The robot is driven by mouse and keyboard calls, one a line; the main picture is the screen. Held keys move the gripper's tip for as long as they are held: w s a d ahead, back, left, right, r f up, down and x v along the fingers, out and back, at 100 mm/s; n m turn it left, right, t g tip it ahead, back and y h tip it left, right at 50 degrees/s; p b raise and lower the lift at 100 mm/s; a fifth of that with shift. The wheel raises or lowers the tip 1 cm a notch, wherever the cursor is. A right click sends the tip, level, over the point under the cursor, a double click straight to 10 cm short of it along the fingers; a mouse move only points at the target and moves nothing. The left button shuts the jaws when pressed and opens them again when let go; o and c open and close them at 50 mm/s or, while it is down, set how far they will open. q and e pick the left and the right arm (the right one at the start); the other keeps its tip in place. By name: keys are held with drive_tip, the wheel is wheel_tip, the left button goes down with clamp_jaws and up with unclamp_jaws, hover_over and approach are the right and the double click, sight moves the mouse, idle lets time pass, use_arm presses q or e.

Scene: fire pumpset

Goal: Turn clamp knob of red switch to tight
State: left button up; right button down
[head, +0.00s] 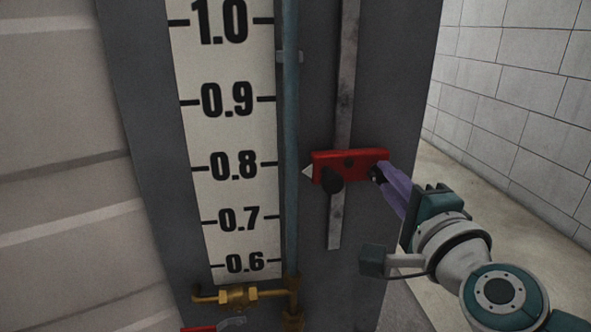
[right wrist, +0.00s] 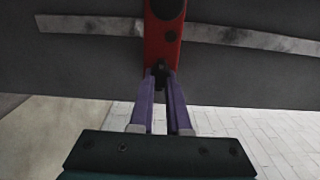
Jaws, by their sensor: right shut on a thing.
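The red switch (head: 350,158) is a red block on a vertical grey metal strip, with a white pointer (head: 307,172) on its left side near the 0.8 mark. A round black knob (head: 332,181) sits at its lower left. A small black clamp knob (head: 376,174) sits at its right end, partly hidden by my purple fingers. My right gripper (head: 380,174) is shut on this small knob. In the right wrist view, both purple fingertips meet at the small black knob (right wrist: 160,70) at the end of the red switch (right wrist: 161,45). My left gripper is not in view.
A white scale board (head: 228,120) with black numbers stands left of a vertical blue-grey tube (head: 290,120). A brass valve (head: 238,296) is at the tube's bottom. The metal strip (head: 342,80) runs along a dark panel. A block wall (head: 530,90) and open floor lie right.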

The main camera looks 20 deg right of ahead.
drive_tip(key=c, duration=0.9)
unclamp_jaws()
drive_tip(key=shift+s, duration=0.1)
drive_tip(key=p+v, duration=0.1)
drive_tip(key=v, duration=0.8)
drive_tip(key=shift+s+a, duration=0.15)
drive_tip(key=shift+s, duration=0.2)
